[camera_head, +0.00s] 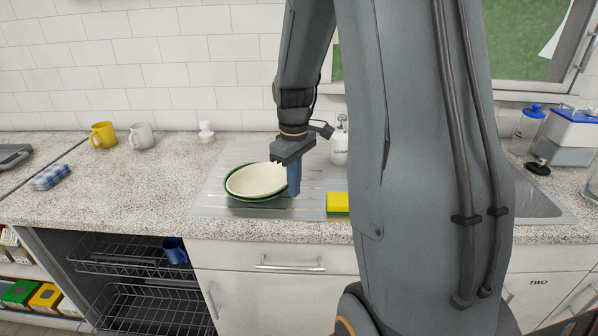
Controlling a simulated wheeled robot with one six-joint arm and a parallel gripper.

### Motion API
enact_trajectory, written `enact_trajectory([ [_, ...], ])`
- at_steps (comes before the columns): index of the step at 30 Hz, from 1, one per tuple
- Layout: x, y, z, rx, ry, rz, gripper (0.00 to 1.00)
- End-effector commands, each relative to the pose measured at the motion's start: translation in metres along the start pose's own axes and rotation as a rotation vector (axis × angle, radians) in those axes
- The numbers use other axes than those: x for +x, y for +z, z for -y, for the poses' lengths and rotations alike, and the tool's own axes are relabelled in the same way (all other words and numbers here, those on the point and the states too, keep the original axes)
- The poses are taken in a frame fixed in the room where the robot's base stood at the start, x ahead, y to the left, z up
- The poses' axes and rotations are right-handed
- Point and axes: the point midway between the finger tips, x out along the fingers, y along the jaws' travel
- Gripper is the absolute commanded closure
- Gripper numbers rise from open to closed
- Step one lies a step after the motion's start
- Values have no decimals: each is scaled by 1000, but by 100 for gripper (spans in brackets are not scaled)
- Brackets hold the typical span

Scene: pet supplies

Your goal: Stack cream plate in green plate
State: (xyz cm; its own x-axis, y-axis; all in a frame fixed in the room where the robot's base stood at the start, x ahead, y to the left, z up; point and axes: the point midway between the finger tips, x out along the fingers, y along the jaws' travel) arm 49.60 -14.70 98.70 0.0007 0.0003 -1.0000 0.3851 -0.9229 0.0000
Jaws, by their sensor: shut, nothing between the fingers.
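The cream plate (257,180) sits inside the green plate (231,195), whose dark green rim shows around its left and lower edge. Both rest on the metal drainboard on the counter. My gripper (294,188) points down at the right edge of the plates, with its fingers shut and nothing between them. It hides part of the plates' right side, and I cannot tell whether it touches them.
A yellow sponge (338,202) lies right of my gripper. A soap bottle (339,146) stands behind, partly hidden by my arm. Yellow (103,135) and white (141,136) mugs stand at the back left.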

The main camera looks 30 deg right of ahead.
Motion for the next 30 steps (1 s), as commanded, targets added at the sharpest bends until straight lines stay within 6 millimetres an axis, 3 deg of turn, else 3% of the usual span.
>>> enact_trajectory([
  [6, -1, -22, 1, -1, -1, 1, 100],
  [20, -1, -28, 1, 0, 0, 1, 100],
  [27, -1, -54, 0, -1, 0, 0, 100],
  [30, -1, -54, 0, 1, 0, 0, 100],
])
